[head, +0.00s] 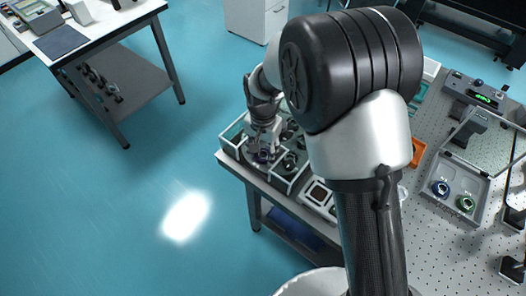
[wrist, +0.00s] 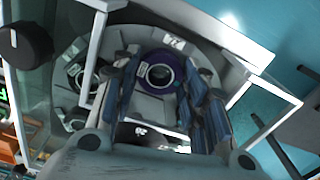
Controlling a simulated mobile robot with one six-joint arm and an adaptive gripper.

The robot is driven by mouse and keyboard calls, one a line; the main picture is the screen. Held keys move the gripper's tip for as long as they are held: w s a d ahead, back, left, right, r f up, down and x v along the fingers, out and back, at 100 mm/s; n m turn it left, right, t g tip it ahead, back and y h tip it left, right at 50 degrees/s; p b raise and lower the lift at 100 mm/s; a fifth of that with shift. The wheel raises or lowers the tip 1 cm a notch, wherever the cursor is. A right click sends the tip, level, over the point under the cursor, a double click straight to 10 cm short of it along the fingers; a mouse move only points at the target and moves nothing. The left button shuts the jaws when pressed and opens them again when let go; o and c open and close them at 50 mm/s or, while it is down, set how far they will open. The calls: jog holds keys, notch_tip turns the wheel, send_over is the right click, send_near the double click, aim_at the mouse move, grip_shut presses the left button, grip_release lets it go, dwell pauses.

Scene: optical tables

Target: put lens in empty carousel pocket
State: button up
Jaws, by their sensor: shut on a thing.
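In the wrist view a lens in a purple ring (wrist: 160,75) is between the fingers of my gripper (wrist: 166,84), which is shut on it. Below and around it is the grey round carousel (wrist: 215,52), inside a white-framed enclosure. A label plate marked with a number shows just beyond the lens. I cannot tell whether the lens touches the pocket floor. In the head view my gripper (head: 263,153) is low over the near left side of the carousel unit, and the lens is mostly hidden there. Another round part (wrist: 76,74) sits in a carousel pocket to the left.
White frame bars (wrist: 98,45) stand close around my gripper. On the perforated optical table (head: 420,240) at right, a grey tray (head: 453,210) holds a blue-ringed and a green-ringed lens. An orange bin (head: 418,151) is beside my arm. Open floor lies left of the carousel.

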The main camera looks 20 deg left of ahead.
jog(key=shift+r, duration=0.1)
jog(key=o, duration=1)
jog(key=shift+o, duration=0.2)
